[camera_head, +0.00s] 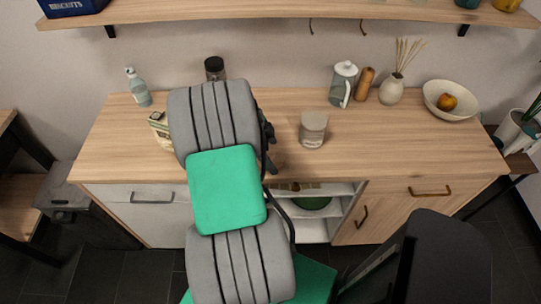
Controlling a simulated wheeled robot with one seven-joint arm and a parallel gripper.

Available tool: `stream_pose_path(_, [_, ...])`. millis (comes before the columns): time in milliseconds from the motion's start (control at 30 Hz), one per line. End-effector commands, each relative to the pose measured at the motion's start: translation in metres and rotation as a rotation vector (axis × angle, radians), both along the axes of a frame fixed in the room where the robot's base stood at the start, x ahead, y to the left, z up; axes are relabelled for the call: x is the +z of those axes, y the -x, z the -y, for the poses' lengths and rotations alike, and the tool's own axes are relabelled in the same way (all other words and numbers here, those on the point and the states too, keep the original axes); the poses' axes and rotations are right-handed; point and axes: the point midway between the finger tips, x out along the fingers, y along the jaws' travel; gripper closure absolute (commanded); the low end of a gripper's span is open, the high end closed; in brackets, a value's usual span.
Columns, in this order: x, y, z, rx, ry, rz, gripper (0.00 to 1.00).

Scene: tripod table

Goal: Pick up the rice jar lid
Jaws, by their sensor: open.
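A short jar (313,138) stands on the wooden counter right of centre, with a pale flat top (314,119) that looks like a lid. A dark-topped jar (215,69) stands at the back, partly hidden by my arm. I cannot read a label on either, so which one is the rice jar is unclear. My gripper (270,142) shows only as dark parts at the right edge of my arm, left of the short jar and apart from it. It is open; my arm hides most of it, and no object shows in it.
A soap bottle (139,88) and a small box (161,130) stand on the left. A pitcher (342,85), a wooden mill (365,84), a reed vase (391,90) and a bowl (450,100) with fruit stand back right. A shelf (290,10) hangs above. The front right counter (400,150) is clear.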

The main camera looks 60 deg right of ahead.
Motion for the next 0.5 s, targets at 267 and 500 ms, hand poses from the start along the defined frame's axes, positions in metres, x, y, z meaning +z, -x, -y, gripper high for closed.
stream_pose_path(267, [-0.0046,-0.0001,0.0005,0.004,0.001,0.002,0.02])
stream_pose_path(500, [-0.0044,-0.0008,0.0006,0.007,0.001,0.002,0.21])
